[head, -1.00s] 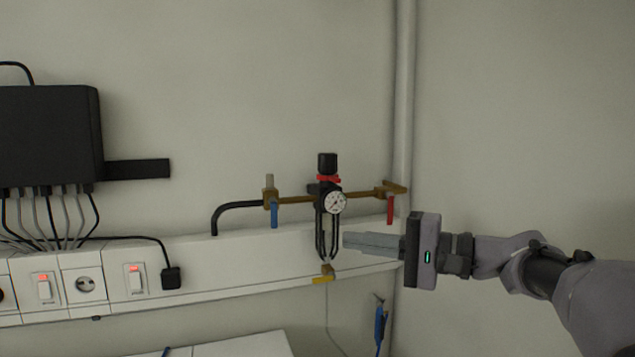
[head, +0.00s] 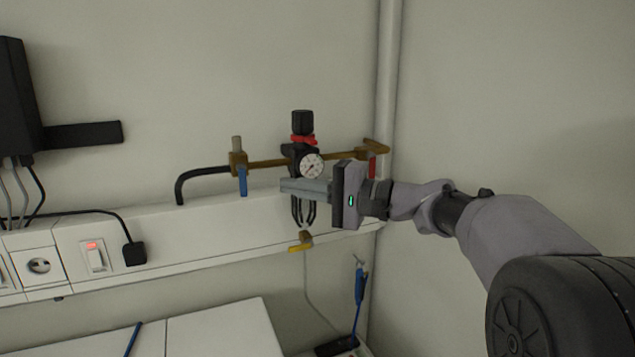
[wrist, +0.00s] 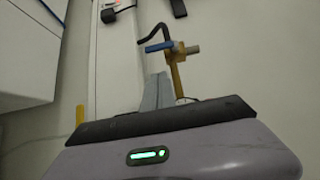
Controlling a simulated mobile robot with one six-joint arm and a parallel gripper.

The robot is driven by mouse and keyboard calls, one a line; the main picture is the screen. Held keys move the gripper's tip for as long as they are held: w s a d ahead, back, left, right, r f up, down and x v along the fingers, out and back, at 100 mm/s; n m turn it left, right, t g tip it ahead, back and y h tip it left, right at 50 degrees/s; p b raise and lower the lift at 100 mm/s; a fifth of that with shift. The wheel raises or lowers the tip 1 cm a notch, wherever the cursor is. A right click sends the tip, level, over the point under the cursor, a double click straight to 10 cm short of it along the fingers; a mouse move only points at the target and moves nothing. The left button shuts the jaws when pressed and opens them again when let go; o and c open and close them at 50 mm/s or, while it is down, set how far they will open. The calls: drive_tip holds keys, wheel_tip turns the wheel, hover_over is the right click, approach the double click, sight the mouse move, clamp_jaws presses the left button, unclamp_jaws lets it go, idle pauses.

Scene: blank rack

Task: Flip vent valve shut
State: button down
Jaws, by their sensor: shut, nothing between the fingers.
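A brass pipe carries a valve with a hanging blue handle (head: 243,181) and a silver stub on top. A red handle (head: 372,167) hangs at the pipe's right end, partly hidden by my gripper. A yellow handle (head: 300,244) sits below the black regulator. No label shows which is the vent valve. My gripper (head: 284,186) is shut and empty. Its fingers point left, just under the gauge, with the tips right of the blue handle. In the wrist view, the blue handle (wrist: 160,46) lies beyond the fingertips (wrist: 157,77), apart from them; the yellow handle (wrist: 79,115) is at left.
The regulator with its round gauge (head: 312,166) stands behind my fingers. A white wall trunking (head: 210,225) runs below the pipe, with a switch (head: 95,256) and socket at left. A vertical pipe (head: 388,80) stands at right. A blue tool (head: 359,288) hangs below.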

sight(242, 180)
drive_tip(key=a, duration=0.3)
drive_tip(key=a+p, duration=0.1)
drive_tip(key=a, duration=0.1)
drive_tip(key=shift+s+a+f, duration=0.1)
drive_tip(key=shift+s+a, duration=0.05)
drive_tip(key=shift+s, duration=0.2)
drive_tip(key=shift+s+f+b, duration=0.1)
drive_tip(key=shift+s+b, duration=0.05)
drive_tip(key=shift+b, duration=0.2)
drive_tip(key=shift+a+f+m+y+b, duration=0.1)
drive_tip(key=shift+m+y+b, duration=0.2)
drive_tip(key=shift+b, duration=0.3)
